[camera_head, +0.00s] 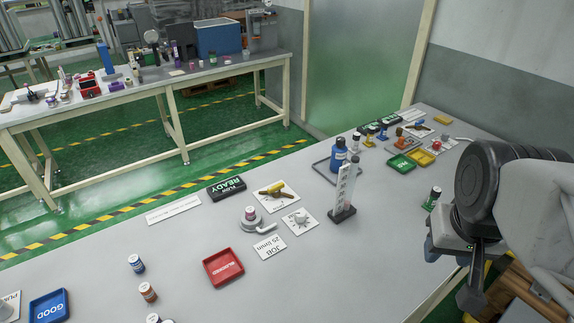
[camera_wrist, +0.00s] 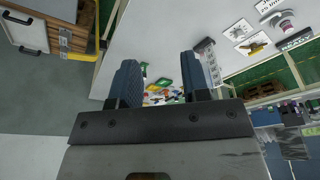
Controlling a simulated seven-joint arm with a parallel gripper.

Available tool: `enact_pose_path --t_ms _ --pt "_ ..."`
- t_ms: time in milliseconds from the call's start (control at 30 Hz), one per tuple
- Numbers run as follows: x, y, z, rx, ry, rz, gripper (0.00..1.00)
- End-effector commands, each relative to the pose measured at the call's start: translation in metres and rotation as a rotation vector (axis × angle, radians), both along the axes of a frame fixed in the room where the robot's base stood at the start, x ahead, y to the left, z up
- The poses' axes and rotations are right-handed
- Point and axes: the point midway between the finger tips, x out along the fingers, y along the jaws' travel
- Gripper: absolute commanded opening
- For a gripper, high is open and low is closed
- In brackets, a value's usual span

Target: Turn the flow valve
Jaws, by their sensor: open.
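A card with a yellow, brass-coloured valve-like piece (camera_head: 272,191) lies mid-table in the head view; it also shows at upper right in the wrist view (camera_wrist: 254,44). Beside it is a card with a white knob (camera_head: 300,219). A round grey piece with a side lever (camera_head: 250,222) stands left of them, a small capped item on top. I cannot tell which of these is the flow valve. A clear upright flow column (camera_head: 346,186) stands on a dark base to the right. My gripper (camera_wrist: 158,80) is open and empty, off the table's right edge, well away from them.
A blue bottle (camera_head: 339,155) in a wire frame stands behind the column. A black READY sign (camera_head: 226,188), a JOB card (camera_head: 269,246) and a red tray (camera_head: 223,267) lie around the grey piece. Small vials stand at the front left. Trays and small parts crowd the far right.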

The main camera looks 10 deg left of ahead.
Motion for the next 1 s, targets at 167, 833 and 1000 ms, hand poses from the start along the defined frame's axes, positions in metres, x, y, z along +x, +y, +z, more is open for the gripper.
enact_pose_path --t_ms 167,833,1000 --pt "0.000 0.000 0.000 0.000 0.000 0.000 0.43" --pt "0.087 0.031 0.009 0.043 0.041 -0.117 0.43" --pt "0.121 0.047 0.008 0.057 0.057 -0.167 0.43"
